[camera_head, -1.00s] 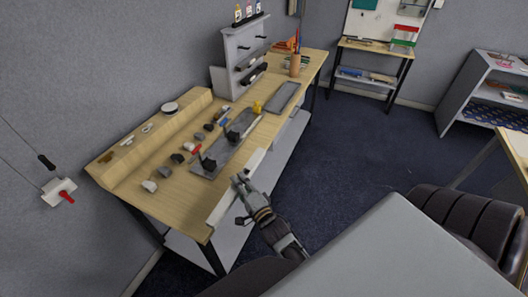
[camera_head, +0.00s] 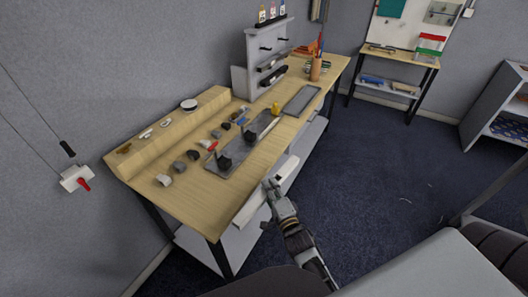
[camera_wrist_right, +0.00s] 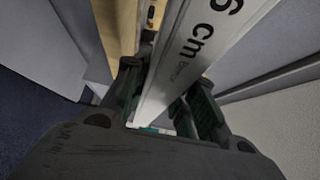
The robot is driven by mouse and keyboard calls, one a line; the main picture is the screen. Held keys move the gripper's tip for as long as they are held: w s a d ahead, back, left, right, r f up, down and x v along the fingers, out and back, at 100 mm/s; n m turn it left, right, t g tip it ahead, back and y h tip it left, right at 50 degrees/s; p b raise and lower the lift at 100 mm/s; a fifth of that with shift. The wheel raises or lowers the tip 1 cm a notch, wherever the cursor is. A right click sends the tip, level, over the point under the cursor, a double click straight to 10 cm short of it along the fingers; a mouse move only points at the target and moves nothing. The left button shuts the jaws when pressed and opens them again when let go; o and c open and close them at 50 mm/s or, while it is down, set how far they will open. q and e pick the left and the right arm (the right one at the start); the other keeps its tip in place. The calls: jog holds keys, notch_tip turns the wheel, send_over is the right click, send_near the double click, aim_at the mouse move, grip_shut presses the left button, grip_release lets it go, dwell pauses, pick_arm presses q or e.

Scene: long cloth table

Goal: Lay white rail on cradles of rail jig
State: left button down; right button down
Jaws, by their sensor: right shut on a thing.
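The white rail (camera_head: 250,208) is a long straight bar at the front edge of the wooden bench, lying roughly along that edge. My right gripper (camera_head: 270,186) is shut on it near its middle. In the right wrist view the rail (camera_wrist_right: 185,65) runs between the two fingers (camera_wrist_right: 165,115), with "6 cm" printed on its face. The rail jig (camera_head: 238,153) is a grey plate on the bench with two dark cradles, a nearer one (camera_head: 224,162) and a farther one (camera_head: 250,138). The rail is apart from both cradles. My left gripper is not in view.
Several small grey and dark blocks (camera_head: 180,166) lie behind the jig. A yellow object (camera_head: 275,108) and a grey tray (camera_head: 301,100) are farther along. A grey rack (camera_head: 265,60) and a pen cup (camera_head: 316,69) stand at the far end.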

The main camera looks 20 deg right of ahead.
jog(key=shift+w, duration=0.15)
jog(key=shift+w+a, duration=0.1)
jog(key=shift+w, duration=0.45)
jog(key=w+d+b, duration=0.1)
jog(key=w, duration=0.4)
jog(key=w+d+n+y+b, duration=0.1)
jog(key=w, duration=0.4)
jog(key=w+d+r+y+b, duration=0.1)
jog(key=w+d, duration=0.1)
jog(key=w, duration=0.3)
jog(key=shift+b, duration=0.4)
jog(key=shift+w+d+r, duration=0.25)
jog(key=shift+w+d, duration=0.05)
jog(key=shift+w, duration=0.2)
